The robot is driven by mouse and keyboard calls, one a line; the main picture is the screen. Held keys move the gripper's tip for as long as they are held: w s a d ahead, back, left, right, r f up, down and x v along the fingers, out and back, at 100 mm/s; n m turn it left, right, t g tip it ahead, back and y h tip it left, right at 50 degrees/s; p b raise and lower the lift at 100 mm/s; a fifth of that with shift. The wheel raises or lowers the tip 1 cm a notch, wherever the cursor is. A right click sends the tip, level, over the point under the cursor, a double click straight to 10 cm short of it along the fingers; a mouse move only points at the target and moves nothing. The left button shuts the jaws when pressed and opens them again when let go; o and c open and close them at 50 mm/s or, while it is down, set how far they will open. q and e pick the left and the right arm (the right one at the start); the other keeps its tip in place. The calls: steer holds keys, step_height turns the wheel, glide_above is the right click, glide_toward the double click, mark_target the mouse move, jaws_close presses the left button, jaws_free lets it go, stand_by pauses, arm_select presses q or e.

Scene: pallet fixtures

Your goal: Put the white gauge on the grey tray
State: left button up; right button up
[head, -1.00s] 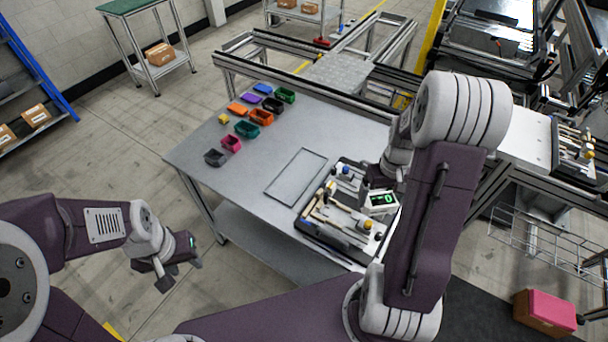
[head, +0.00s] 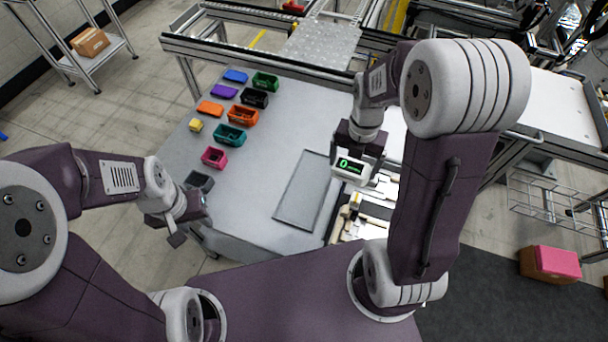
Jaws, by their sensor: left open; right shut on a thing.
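The white gauge (head: 349,172), with a green-lit display, is held in my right gripper (head: 357,160). The gripper is shut on it, and the gauge appears raised above the table, to the right of the grey tray. The grey tray (head: 303,190) is a flat, empty rectangle with a thin rim, lying on the grey table. My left gripper (head: 178,228) is open and empty, off the table's front left corner.
Below the gauge is a case of tools (head: 370,212), partly hidden by my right arm. Several coloured bins, including a teal bin (head: 230,135) and a pink bin (head: 214,157), stand on the table's left side. Bare table lies between the bins and the tray.

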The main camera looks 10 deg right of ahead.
steer(key=shift+w+a+f, duration=0.1)
steer(key=shift+a+f, duration=0.2)
steer(key=shift+a, duration=0.25)
steer(key=shift+s+d+r+n, duration=0.1)
steer(key=shift+s+r+n, duration=0.05)
steer(key=shift+s, duration=0.35)
steer(key=shift+s+d+r+n, duration=0.1)
steer(key=shift+s+n, duration=0.05)
steer(key=shift+s, duration=0.3)
steer(key=shift+w+a+f, duration=0.15)
steer(key=shift+a+f, duration=0.2)
steer(key=shift+a, duration=0.25)
steer(key=p, duration=0.1)
glide_toward(308, 187)
steer(key=shift+f, duration=0.1)
step_height(308, 187, down, 4)
steer(key=shift+f+p, duration=0.1)
steer(key=shift+p, duration=0.3)
arm_select(q)
steer(key=shift+s+d+r, duration=0.3)
steer(key=shift+s+r, duration=0.5)
steer(key=shift+s, duration=0.05)
